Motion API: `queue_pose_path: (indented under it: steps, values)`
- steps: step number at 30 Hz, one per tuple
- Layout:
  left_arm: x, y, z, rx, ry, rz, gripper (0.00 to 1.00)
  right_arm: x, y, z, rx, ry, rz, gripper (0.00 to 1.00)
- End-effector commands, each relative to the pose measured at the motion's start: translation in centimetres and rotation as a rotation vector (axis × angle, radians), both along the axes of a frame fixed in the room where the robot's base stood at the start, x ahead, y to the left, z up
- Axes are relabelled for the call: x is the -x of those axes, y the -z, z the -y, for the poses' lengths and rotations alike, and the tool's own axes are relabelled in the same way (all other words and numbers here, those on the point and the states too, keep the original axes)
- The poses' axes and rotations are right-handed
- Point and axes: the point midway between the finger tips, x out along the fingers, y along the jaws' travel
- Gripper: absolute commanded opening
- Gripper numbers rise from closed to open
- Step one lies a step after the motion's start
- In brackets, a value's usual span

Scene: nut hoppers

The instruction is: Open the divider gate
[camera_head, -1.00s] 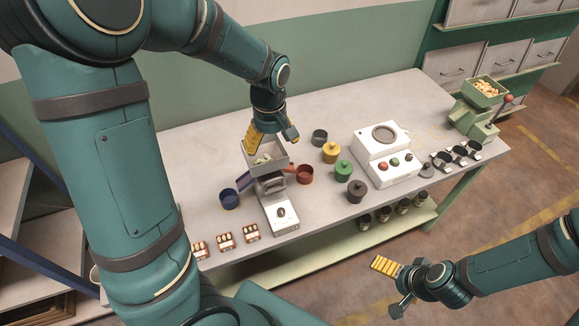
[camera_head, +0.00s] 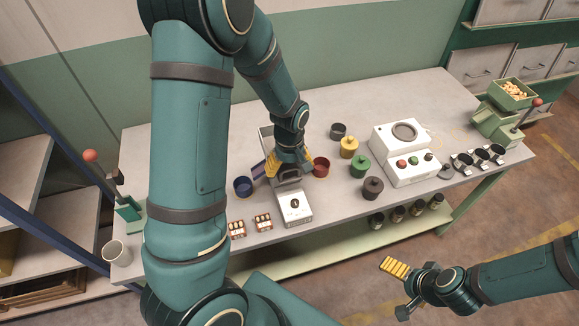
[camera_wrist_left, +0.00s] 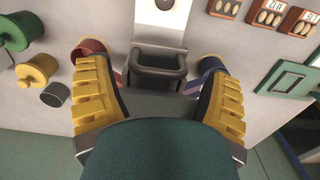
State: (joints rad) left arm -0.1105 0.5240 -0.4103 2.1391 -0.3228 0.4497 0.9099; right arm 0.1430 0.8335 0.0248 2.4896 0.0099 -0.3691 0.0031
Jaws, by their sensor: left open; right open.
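The nut dispenser stands mid-table, with a pale base with a black knob (camera_head: 294,206) in front and a grey hopper (camera_head: 264,138) behind, mostly hidden by my left arm. A blue chute (camera_head: 259,169) leads toward a blue cup (camera_head: 243,187); a red cup (camera_head: 321,167) stands on the other side. My left gripper (camera_head: 290,164) is open over the dispenser. In the left wrist view its yellow fingers (camera_wrist_left: 158,88) straddle a dark grey box-shaped part (camera_wrist_left: 157,62), with a visible gap between. I cannot make out the divider gate. My right gripper (camera_head: 396,289) is open and empty beyond the table's front edge.
Yellow (camera_head: 349,147), green (camera_head: 360,166) and dark (camera_head: 372,188) lidded pots stand right of the dispenser, near a white machine (camera_head: 404,152). Small nut-picture blocks (camera_head: 263,222) lie front left. A red-knobbed lever (camera_head: 91,156) and white cup (camera_head: 117,253) are at the left end.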

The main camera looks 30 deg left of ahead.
Motion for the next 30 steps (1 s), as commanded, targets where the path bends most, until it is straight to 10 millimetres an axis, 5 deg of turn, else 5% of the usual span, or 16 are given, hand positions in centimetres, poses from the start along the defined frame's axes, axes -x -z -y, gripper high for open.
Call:
queue_pose_path:
  steps: [7, 14, 30]
  values:
    - [0.0, 0.0, 0.0, 0.0, 0.0, 0.0, 0.81, 0.0, 0.0, 0.0, 0.0, 0.0, 0.0, 1.0]
    - [0.0, 0.0, 0.0, 0.0, 0.0, 0.0, 0.0, 0.0, 0.0, 0.0, 0.0, 0.0, 0.0, 1.0]
    - [1.3, 0.2, 1.4, 0.0, 0.004, -0.008, 0.0, 0.0, 0.1, 0.0, 0.0, 0.0, 0.0, 1.0]
